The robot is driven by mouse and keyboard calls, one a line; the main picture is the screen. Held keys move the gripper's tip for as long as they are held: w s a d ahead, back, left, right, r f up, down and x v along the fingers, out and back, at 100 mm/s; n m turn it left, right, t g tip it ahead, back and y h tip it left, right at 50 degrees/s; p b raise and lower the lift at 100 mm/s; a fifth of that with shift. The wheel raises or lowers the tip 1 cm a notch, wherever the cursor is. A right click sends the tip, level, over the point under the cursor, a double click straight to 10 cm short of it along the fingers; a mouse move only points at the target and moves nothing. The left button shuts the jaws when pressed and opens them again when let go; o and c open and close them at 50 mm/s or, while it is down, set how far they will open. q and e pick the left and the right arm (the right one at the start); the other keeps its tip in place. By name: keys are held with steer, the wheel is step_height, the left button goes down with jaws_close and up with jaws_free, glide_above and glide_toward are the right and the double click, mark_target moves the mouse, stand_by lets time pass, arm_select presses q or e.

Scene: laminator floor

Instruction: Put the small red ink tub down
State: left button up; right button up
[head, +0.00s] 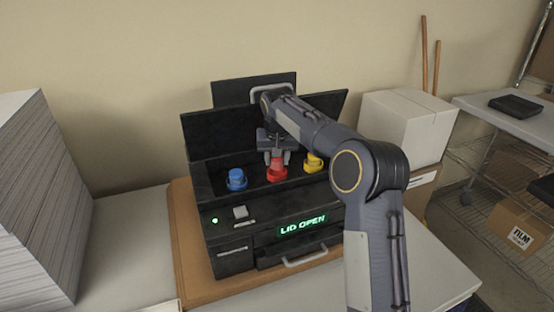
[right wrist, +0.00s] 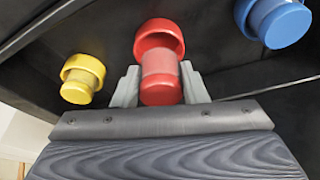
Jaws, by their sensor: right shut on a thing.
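The small red ink tub (head: 277,173) is in the open machine, between the blue tub (head: 236,179) and the yellow tub (head: 313,162). My right gripper (head: 275,158) reaches down from above and is shut on the red tub. In the right wrist view the red tub (right wrist: 160,75) stands between the two grey fingers, with a wider red ring around its far end. I cannot tell whether the tub rests fully on the surface under it. My left gripper is not in view.
The black machine (head: 228,262) has its lid up and a green "LID OPEN" display (head: 303,224). It stands on a brown board (head: 187,262). A tall paper stack (head: 38,190) is at left, a white box (head: 405,125) at right. My right arm crosses the machine's right side.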

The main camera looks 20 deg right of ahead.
steer(key=shift+f, duration=0.65)
steer(key=shift+s+a+f+b, duration=0.15)
steer(key=shift+f+b, duration=0.2)
steer(key=shift+f, duration=0.25)
steer(key=o, duration=1)
steer(key=shift+f, duration=0.15)
